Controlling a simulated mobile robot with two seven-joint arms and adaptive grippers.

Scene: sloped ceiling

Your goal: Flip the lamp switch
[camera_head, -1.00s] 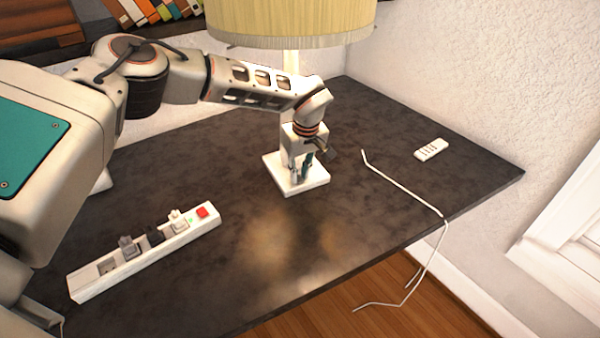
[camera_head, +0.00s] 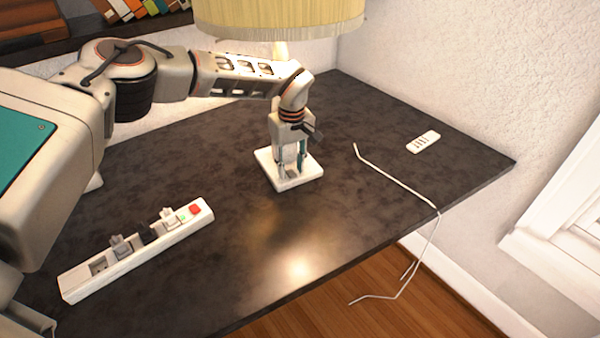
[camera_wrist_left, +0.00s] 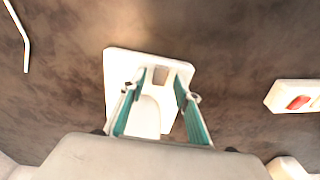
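The lamp has a pale yellow ribbed shade (camera_head: 280,17), cut off by the top edge of the head view. Its white square base (camera_head: 285,183) stands on the dark table. My left gripper (camera_head: 291,167) points down over the base, with its two fingers apart. In the left wrist view, the white base (camera_wrist_left: 118,65) lies beyond the open fingers (camera_wrist_left: 160,80). A small grey-brown rectangle, probably the switch (camera_wrist_left: 159,75), shows on the base between the fingertips. I cannot tell whether the fingers touch it. My right gripper is out of view.
A white power strip (camera_head: 130,262) with plugs and a red switch lies at front left. A white remote (camera_head: 423,142) lies at right. A thin white cable (camera_head: 395,180) runs over the table's edge.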

